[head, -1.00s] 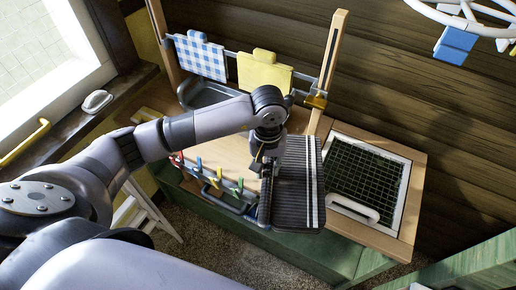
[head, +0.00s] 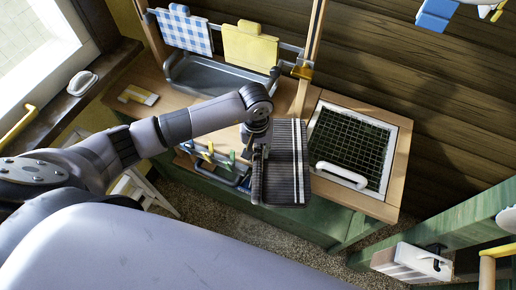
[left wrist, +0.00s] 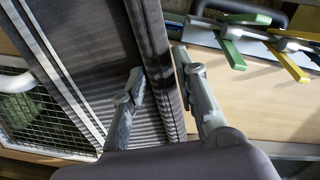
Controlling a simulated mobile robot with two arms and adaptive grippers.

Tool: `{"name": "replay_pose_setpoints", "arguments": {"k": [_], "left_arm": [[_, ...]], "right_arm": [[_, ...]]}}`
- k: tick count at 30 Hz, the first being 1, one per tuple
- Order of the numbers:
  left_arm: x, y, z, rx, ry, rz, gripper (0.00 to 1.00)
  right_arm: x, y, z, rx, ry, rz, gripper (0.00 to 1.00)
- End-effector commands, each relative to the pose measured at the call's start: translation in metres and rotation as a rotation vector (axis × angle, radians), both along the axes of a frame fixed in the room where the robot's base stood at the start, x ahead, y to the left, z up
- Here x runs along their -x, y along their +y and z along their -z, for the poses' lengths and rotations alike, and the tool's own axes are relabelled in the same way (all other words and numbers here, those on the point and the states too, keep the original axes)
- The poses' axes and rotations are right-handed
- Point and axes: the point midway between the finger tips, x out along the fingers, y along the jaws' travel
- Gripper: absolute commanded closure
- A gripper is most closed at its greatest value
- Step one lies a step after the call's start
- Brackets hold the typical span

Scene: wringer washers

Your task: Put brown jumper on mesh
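The brown jumper (head: 290,165) is a dark, ribbed, flat piece with pale stripes along its right side. It hangs over the front of the wooden counter, left of the mesh. The mesh (head: 349,145) is a dark grid in a white frame set into the counter's right end, with nothing on it. My left gripper (head: 258,150) is at the jumper's left edge. My right gripper is not in view.
A white handle (head: 342,175) rises at the mesh's front edge. Colored pegs (head: 210,153) sit on a rack left of the jumper. A grey tray (head: 220,77) lies behind, below hanging checked (head: 184,32) and yellow (head: 250,46) cloths. A wooden post (head: 310,50) stands behind the jumper.

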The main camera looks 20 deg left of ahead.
Motion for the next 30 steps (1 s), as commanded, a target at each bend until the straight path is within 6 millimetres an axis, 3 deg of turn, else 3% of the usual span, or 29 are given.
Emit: {"name": "replay_pose_setpoints", "arguments": {"k": [7,18,23,30], "left_arm": [[0.0,0.0,-0.001,0.001,0.0,0.0,0.55],[-0.001,0.0,-0.006,0.0,-0.002,0.001,0.55],[-0.002,0.001,-0.03,0.001,-0.009,0.003,0.55],[-0.001,0.002,-0.081,0.0,-0.008,0.002,0.55]], "right_arm": [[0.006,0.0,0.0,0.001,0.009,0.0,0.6],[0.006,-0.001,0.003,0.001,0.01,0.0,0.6],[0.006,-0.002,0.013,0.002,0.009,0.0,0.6],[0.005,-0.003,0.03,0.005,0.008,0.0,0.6]]}}
